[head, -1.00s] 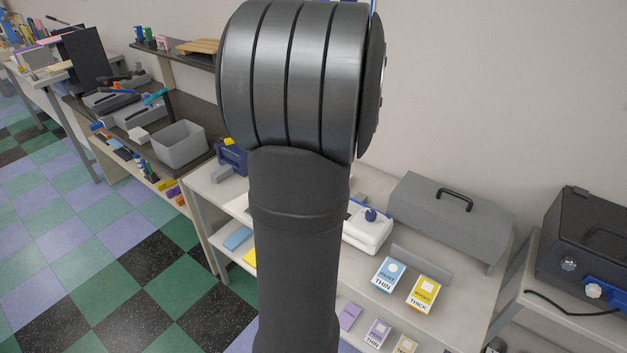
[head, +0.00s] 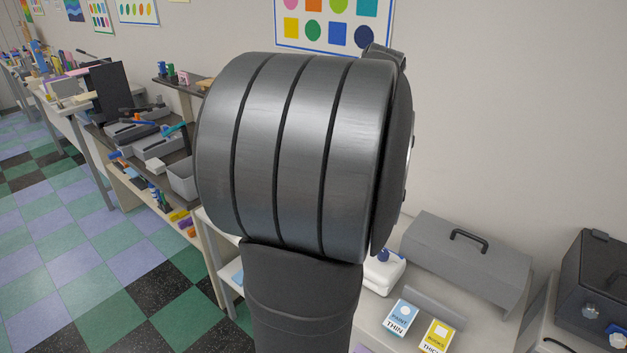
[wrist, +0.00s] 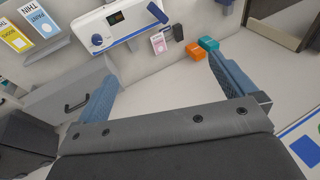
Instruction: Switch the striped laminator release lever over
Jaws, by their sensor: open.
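The white laminator (wrist: 120,30) is at the top of the wrist view, with a small dark display and a blue knob (wrist: 97,40). A dark blue lever-like part (wrist: 157,13) sits at its right end; I cannot make out stripes on it. In the head view only part of the laminator (head: 385,277) shows, with its blue knob, behind my own arm. My gripper (wrist: 163,68) is open and empty, its two blue fingers wide apart. The laminator lies beyond the fingertips, apart from them. My gripper is not visible in the head view.
An orange block (wrist: 195,51) and a teal block (wrist: 208,43) lie near the right finger. A pink tag (wrist: 158,43) is beside the laminator. A grey handled case (head: 465,260) and cartons (head: 400,318) are on the bench. A black machine (head: 595,280) stands at right.

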